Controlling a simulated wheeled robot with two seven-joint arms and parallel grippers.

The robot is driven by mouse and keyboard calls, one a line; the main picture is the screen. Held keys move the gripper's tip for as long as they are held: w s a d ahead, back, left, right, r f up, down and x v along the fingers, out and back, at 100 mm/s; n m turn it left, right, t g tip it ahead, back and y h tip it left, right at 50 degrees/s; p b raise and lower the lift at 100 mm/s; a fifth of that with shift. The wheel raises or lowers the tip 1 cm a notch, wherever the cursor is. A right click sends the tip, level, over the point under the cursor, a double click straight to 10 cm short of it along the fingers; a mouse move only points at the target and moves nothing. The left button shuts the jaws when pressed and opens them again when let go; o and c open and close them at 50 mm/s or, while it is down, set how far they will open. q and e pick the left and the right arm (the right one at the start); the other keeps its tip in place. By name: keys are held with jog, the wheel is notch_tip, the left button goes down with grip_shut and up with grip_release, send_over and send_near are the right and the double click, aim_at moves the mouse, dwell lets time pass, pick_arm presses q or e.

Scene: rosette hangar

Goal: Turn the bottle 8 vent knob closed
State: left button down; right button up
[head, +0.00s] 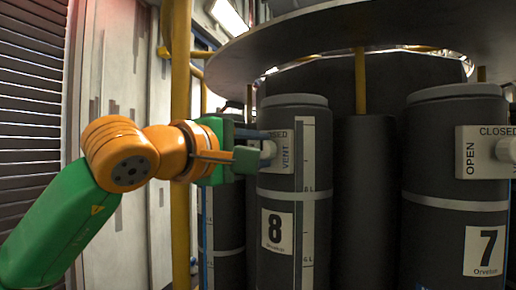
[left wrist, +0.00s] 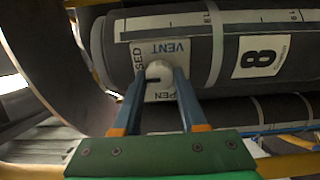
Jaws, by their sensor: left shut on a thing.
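Bottle 8 (head: 275,110) is a dark upright cylinder in the middle of the head view, with a white "8" label (head: 277,231). Its pale round vent knob (head: 268,150) sits on a white plate marked VENT, with CLOSED partly readable. In the left wrist view the knob (left wrist: 158,70) lies between the fingertips, on a plate (left wrist: 166,49) showing VENT, "SED" and "PEN". My left gripper (left wrist: 159,77) is shut on the knob, one blue finger on each side. The fingers hide part of the plate's lettering. My right gripper is not in view.
Bottle 7 (head: 455,240) stands to the right with its own OPEN/CLOSED plate (head: 470,160). A round grey plate (head: 350,25) overhangs the bottles. A yellow post (head: 181,80) rises behind my left arm. A plain dark cylinder (head: 363,200) stands between the two bottles.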

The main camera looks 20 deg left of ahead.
pick_arm(q)
jog(key=shift+f, duration=0.1)
dwell(0.4)
jog(key=shift+c, duration=2.2)
grip_release()
jog(key=shift+s+d, duration=0.1)
jog(key=b+v, duration=0.3)
jog(key=v, duration=0.4)
jog(key=shift+s, duration=0.25)
jog(key=shift+w, duration=0.2)
